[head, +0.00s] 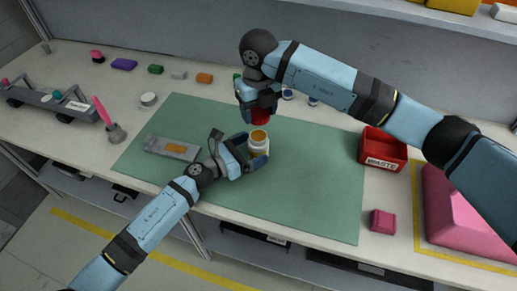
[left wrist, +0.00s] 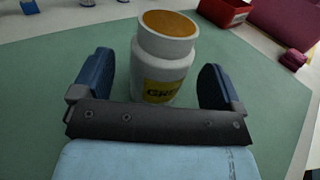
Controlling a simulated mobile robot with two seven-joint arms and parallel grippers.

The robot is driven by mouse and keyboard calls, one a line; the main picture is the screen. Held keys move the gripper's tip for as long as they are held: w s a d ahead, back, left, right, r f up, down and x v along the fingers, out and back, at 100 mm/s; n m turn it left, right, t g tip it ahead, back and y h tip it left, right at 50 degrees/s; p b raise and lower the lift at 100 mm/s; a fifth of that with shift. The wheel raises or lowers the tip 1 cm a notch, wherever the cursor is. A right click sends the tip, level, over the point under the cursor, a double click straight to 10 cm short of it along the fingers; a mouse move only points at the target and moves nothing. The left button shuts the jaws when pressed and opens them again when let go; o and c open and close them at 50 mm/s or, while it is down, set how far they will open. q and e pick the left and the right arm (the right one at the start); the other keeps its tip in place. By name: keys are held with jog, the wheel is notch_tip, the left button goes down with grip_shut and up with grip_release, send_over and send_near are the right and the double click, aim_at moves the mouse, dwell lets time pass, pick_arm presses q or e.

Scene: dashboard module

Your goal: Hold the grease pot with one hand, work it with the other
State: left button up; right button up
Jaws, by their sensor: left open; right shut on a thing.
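The grease pot (head: 257,139) is a white jar with a yellow label and orange-brown grease at its open top. It stands upright on the green mat (head: 310,185). It also shows in the left wrist view (left wrist: 165,65), between the fingers. My left gripper (head: 246,152) is open around the pot, one finger on each side, with gaps visible in the left wrist view (left wrist: 160,85). My right gripper (head: 259,106) is above and just behind the pot, shut on a red thing (head: 261,116), perhaps the pot's lid. The fingers hide part of it.
A red WASTE bin (head: 383,149) and a pink block (head: 383,221) are at right. A grey rack (head: 55,103) and a pink-handled brush (head: 108,120) stand at left. Small coloured blocks line the back.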

aim_at(258, 135)
pick_arm(q)
jog(key=shift+x, duration=1.35)
jog(key=c, duration=1.4)
jog(key=shift+o, duration=0.2)
pick_arm(e)
jog(key=shift+f, duration=2.5)
jog(key=shift+f, duration=0.9)
jog(key=shift+f, duration=0.6)
